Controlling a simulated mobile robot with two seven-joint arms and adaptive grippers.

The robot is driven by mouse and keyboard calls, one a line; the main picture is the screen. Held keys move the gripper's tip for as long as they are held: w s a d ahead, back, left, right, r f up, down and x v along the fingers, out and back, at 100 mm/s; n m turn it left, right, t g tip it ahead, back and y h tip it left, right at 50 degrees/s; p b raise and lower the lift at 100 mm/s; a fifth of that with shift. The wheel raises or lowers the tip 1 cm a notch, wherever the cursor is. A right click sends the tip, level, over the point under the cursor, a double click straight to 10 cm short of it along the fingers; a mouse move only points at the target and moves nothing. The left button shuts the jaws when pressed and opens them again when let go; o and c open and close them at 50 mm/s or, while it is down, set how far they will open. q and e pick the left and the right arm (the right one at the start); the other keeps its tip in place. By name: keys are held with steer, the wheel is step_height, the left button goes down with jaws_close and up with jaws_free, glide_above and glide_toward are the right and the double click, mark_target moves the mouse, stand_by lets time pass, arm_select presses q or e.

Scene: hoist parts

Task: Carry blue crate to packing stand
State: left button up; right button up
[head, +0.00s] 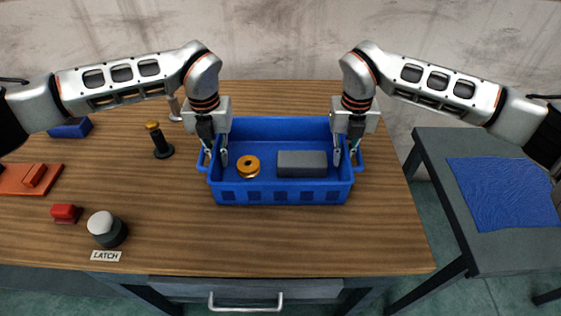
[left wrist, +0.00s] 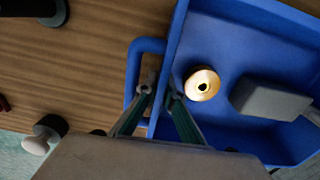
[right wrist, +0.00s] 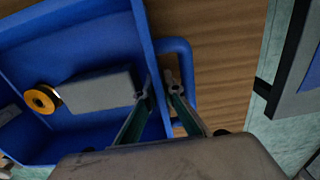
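The blue crate (head: 281,194) stands upright on the wooden table, with an orange ring-shaped part (head: 248,166) and a grey block (head: 302,163) inside. My left gripper (head: 216,158) is at its left end. Its fingers are apart and straddle the crate wall, one inside the crate and one at the handle (left wrist: 131,72). My right gripper (head: 345,158) straddles the right end wall the same way, near the right handle (right wrist: 188,62). Gaps appear between fingers and walls. The packing stand (head: 438,166), a grey table with a blue mat (head: 505,192), is at the right.
Left of the crate are a black post with a yellow top (head: 158,141), a white-topped button (head: 106,229) behind a LATCH label (head: 105,256), a red block (head: 66,213) and an orange tray (head: 18,181). A floor gap separates table and stand. The tabletop before the crate is clear.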

arm_select(q)
jaws_close()
arm_select(e)
jaws_close()
arm_select(q)
steer(key=shift+r, duration=0.1)
arm_select(e)
steer(key=shift+r, duration=0.1)
arm_select(q)
steer(key=shift+w+r, duration=0.1)
arm_select(e)
steer(key=shift+w+r, duration=0.1)
